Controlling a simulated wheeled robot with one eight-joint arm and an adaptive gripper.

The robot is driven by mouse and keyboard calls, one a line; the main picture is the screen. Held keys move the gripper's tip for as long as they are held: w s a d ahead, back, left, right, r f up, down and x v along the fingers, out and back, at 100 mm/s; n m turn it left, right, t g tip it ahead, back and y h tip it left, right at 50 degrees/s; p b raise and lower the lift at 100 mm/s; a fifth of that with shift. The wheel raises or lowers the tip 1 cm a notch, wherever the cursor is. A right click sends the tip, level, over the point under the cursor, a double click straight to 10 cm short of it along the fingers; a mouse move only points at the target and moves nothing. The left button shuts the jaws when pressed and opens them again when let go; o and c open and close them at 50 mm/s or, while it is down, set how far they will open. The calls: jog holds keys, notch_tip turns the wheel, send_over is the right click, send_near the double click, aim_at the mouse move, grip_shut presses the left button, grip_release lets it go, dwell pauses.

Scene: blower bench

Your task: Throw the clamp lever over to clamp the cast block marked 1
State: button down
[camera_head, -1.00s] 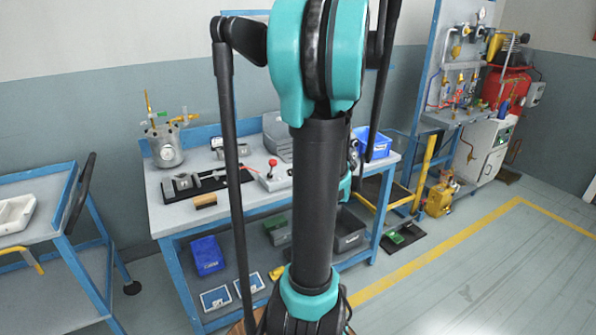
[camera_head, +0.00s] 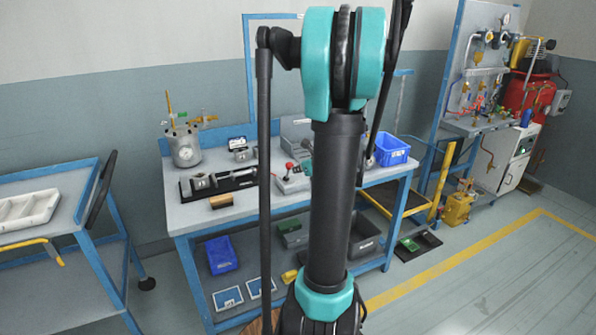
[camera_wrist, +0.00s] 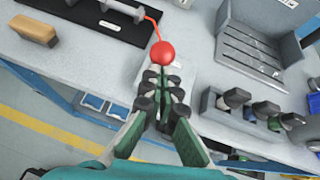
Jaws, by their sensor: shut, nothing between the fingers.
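The clamp lever shows in the wrist view as a red ball knob (camera_wrist: 162,53) on a thin orange-red rod that runs up toward the clamp fixture (camera_wrist: 124,9). The red knob also shows in the head view (camera_head: 290,166). The fixture stands on a black plate (camera_head: 240,182) with grey blocks (camera_head: 200,182). No number 1 is legible, so I cannot tell which block bears it. My gripper (camera_wrist: 160,88) has its dark fingertips together, just below the knob in the wrist view. I cannot tell whether it touches the knob. My arm hides the gripper in the head view.
A wooden-backed brush (camera_wrist: 34,30) lies by the plate. A grey ridged tray (camera_wrist: 250,52) and a holder with dark-capped items (camera_wrist: 225,120) stand to the right in the wrist view. A metal pot (camera_head: 185,148) and a blue bin (camera_head: 390,149) are on the bench.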

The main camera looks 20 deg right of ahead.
jog(key=shift+w+r, duration=0.1)
jog(key=shift+w+r+g, duration=0.15)
jog(key=shift+w+g, duration=0.05)
jog(key=shift+g, duration=0.1)
